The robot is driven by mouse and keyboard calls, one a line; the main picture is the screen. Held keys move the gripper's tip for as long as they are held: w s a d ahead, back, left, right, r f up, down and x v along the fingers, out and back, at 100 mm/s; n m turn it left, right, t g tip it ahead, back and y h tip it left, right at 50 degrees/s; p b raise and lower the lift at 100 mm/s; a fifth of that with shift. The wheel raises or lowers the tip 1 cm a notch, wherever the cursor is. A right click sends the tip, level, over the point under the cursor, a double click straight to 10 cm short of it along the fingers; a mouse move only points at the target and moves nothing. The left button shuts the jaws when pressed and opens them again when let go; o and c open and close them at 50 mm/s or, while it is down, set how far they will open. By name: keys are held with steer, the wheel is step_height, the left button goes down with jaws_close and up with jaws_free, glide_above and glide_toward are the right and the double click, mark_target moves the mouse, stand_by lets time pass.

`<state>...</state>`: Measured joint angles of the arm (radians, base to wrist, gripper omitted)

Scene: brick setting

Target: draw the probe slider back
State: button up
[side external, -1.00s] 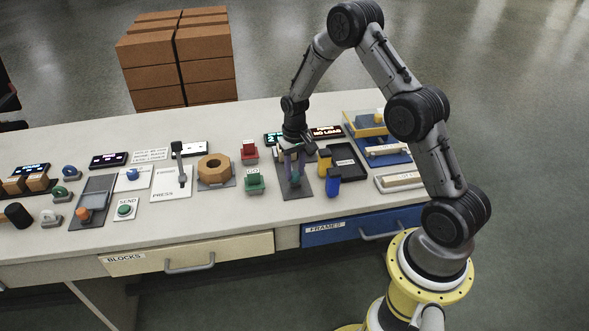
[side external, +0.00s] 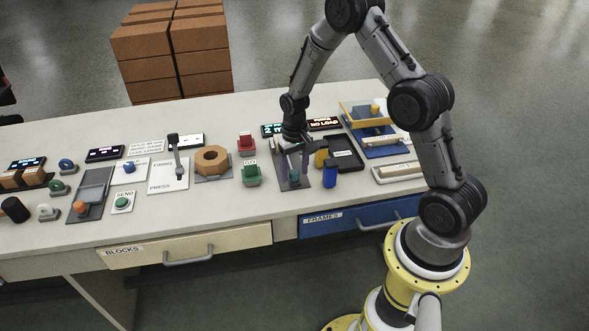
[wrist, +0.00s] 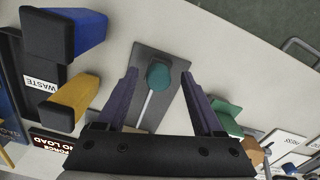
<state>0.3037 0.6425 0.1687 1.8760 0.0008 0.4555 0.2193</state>
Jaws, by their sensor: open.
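The probe slider is a teal knob (wrist: 158,76) on a dark grey plate (wrist: 176,62). A pale slot runs from the knob toward my gripper's palm in the wrist view. In the side view the knob (side external: 294,175) sits toward the near part of the plate (side external: 300,184). My gripper (side external: 294,164) is over the plate, pointing down, with its purple fingers open. In the wrist view my gripper (wrist: 158,84) has one finger on each side of the knob, with gaps showing. Whether the fingertips reach down to the knob's height is unclear.
Yellow (wrist: 75,103) and blue (wrist: 65,35) blocks stand beside the plate, by a black WASTE tray (side external: 347,154). A green GO button (side external: 251,175) and red button (side external: 246,142) are on the other side. Displays (side external: 324,124) stand behind.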

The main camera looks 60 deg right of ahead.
step_height(320, 180, up, 14)
stand_by(0.6)
steer(key=shift+f, duration=0.1)
step_height(320, 180, up, 9)
steer(key=n+t, duration=0.1)
steer(key=t, duration=0.1)
glide_above(293, 174)
steer(key=a, duration=0.3)
steer(key=s+a+r+n+t, duration=0.1)
steer(key=s+a+r+t, duration=0.1)
steer(key=s+a+r, duration=0.4)
steer(key=s+a+n+t, duration=0.1)
steer(key=s+a+n, duration=0.2)
steer(key=s, duration=1.4)
steer(key=shift+s+n+t, duration=0.3)
steer(key=shift+n, duration=0.2)
